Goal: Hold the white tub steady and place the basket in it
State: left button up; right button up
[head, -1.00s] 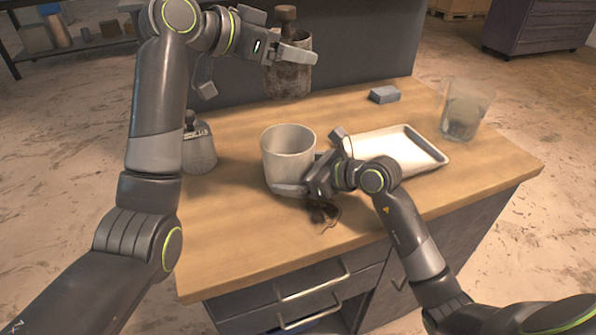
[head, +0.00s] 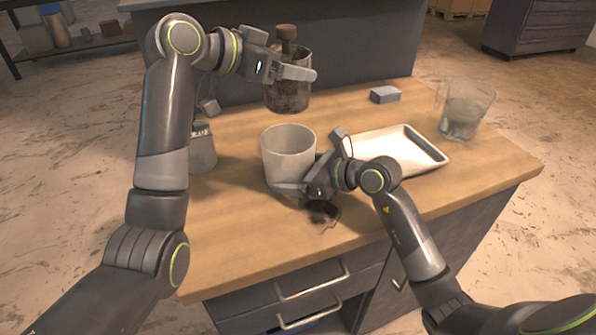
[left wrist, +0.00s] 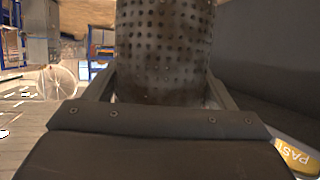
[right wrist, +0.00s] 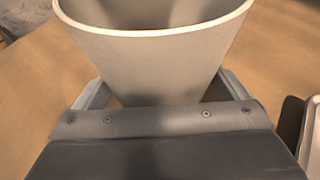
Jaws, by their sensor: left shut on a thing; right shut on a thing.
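The white tub (head: 288,150) stands upright on the wooden worktop. My right gripper (head: 290,188) is shut on its lower side, and the tub's wall shows between the fingers in the right wrist view (right wrist: 155,75). The basket (head: 288,92) is a dark, perforated metal cylinder with a brown knob on top. My left gripper (head: 298,73) is shut on the basket and holds it upright in the air, above and behind the tub. The basket's holes show close up in the left wrist view (left wrist: 165,45). The tub's inside bottom is hidden.
A grey lidded container (head: 202,150) stands left of the tub, partly behind my left arm. A white tray (head: 437,158) lies to the right, with a grey block (head: 385,95) behind it and a clear beaker (head: 465,108) farther right. A dark tangled thing (head: 324,212) lies near the front edge.

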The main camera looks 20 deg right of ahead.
aim_at(286, 115)
pick_arm(q)
jog(key=shift+f, duration=5)
jog(key=o, duration=1.2)
jog(key=v, duration=1.2)
jog(key=shift+f, duration=0.1)
pick_arm(e)
jog(key=o, duration=0.7)
jog(key=shift+c, duration=0.2)
